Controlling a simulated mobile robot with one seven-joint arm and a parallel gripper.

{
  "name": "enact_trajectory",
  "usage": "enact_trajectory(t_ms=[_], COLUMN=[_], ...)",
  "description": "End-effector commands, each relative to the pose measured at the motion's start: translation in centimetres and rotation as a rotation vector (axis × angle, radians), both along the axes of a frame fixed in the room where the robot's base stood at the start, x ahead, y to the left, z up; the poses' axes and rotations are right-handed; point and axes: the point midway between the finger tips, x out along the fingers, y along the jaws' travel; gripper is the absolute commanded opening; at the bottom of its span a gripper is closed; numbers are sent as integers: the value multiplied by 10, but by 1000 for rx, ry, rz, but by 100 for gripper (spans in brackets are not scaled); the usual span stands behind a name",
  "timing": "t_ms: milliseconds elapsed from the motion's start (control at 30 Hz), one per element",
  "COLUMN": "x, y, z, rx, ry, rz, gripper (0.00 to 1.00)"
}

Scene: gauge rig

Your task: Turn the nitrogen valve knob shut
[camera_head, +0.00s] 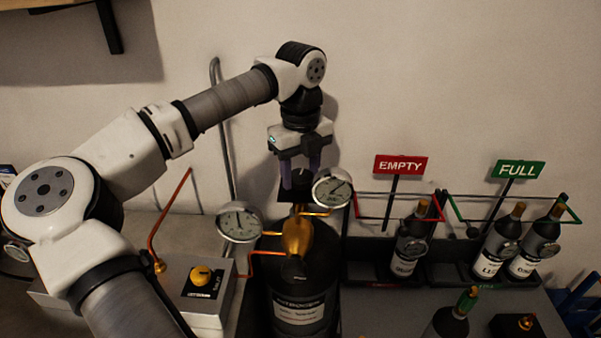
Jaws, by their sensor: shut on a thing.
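My gripper (298,184) points straight down above the regulator. Its fingers are shut on the dark valve knob (291,195) at the cylinder's top. The right gauge and the fingers hide part of the knob, so its turn angle cannot be told.
A grey box (215,310) with a yellow knob (201,274) and copper pipe (166,220) stands left of the cylinder. On the right, a dark rack (370,272) holds bottles (408,245) under red EMPTY (400,165) and green FULL (518,170) signs.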

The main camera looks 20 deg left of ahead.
Motion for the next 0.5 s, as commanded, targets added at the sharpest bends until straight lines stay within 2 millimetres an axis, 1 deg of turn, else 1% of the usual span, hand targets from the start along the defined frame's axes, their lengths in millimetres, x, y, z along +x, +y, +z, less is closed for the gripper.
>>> enact_trajectory(t_ms=[500], x=[1], y=[0], z=[-1], rx=[1], ry=[-3], rz=[-461], gripper=[24])
